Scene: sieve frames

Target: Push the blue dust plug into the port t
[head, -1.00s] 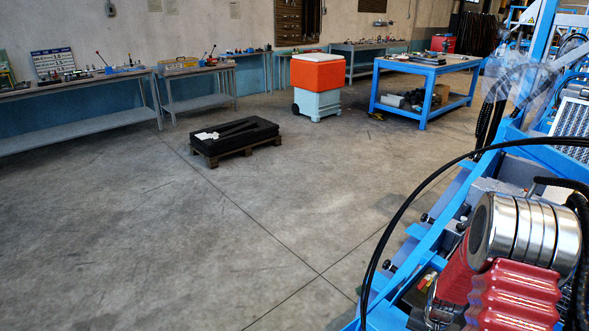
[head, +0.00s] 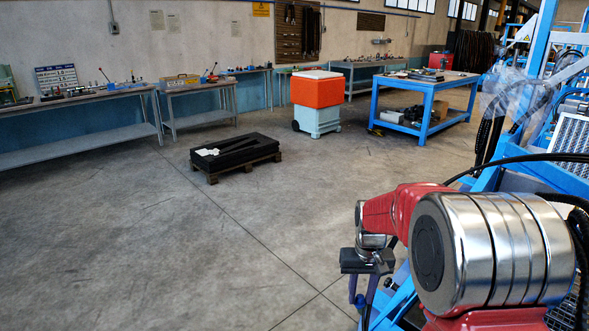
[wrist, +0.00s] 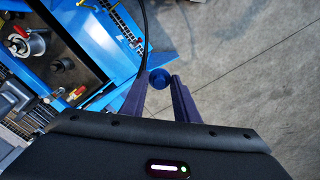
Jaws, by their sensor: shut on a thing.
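The blue dust plug (wrist: 160,77) shows in the wrist view as a round blue piece between the tips of the two dark purple fingers. My gripper (wrist: 162,84) is shut on it. In the head view my gripper (head: 361,299) hangs low, right of centre, pointing down in front of the grey floor; the plug is small there between the fingers. Port t cannot be told apart in either view.
A blue machine frame (wrist: 100,50) with metal fittings (wrist: 40,42) lies left of the gripper in the wrist view. Open concrete floor (head: 150,250) lies to the other side. A black cable crosses the frame. A pallet (head: 235,155) and benches stand far off.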

